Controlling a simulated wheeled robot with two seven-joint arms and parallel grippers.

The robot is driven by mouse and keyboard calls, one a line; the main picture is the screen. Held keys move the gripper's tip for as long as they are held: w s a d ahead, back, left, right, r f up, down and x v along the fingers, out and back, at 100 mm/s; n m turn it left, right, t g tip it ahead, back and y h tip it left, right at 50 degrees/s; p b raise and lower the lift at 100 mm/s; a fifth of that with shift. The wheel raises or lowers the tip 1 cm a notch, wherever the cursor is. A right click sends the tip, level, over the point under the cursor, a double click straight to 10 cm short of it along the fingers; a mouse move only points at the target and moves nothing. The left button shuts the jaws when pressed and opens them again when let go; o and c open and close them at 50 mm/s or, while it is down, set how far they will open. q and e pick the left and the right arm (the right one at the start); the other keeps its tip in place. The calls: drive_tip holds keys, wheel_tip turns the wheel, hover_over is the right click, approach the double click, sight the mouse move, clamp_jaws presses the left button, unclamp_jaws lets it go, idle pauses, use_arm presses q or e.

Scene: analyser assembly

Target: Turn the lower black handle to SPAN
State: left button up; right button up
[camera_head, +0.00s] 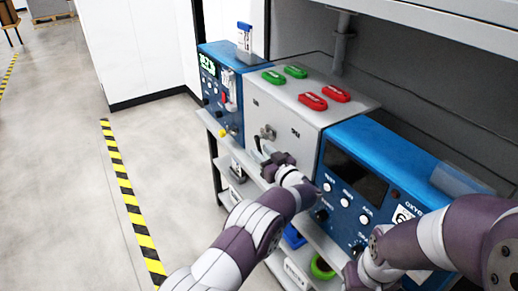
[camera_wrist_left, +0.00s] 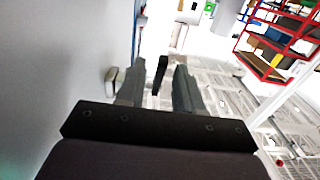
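The grey box (camera_head: 290,95) stands between two blue analysers. On its front is a metal fitting (camera_head: 267,132), with a small dark handle (camera_head: 257,144) below it near my left fingertips. My left gripper (camera_head: 262,157) is at the lower front of the box. In the left wrist view, a black handle (camera_wrist_left: 160,72) stands between the fingers of the open left gripper (camera_wrist_left: 155,88), with gaps on both sides. A pale metal fitting (camera_wrist_left: 112,80) is left of the fingers. No SPAN mark is readable. My right gripper (camera_head: 353,274) is low in front of the right analyser; its fingers are unclear.
Red and green clips (camera_head: 312,101) lie on top of the box. The left blue analyser (camera_head: 218,90) and the right blue analyser (camera_head: 345,165) flank it. A lower shelf (camera_head: 325,245) holds a green ring (camera_head: 322,267). Open floor lies at left.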

use_arm(q)
drive_tip(key=shift+x, duration=0.95)
drive_tip(key=shift+w+a, duration=0.3)
drive_tip(key=shift+d, duration=0.1)
clamp_jaws()
drive_tip(key=shift+r, duration=0.1)
unclamp_jaws()
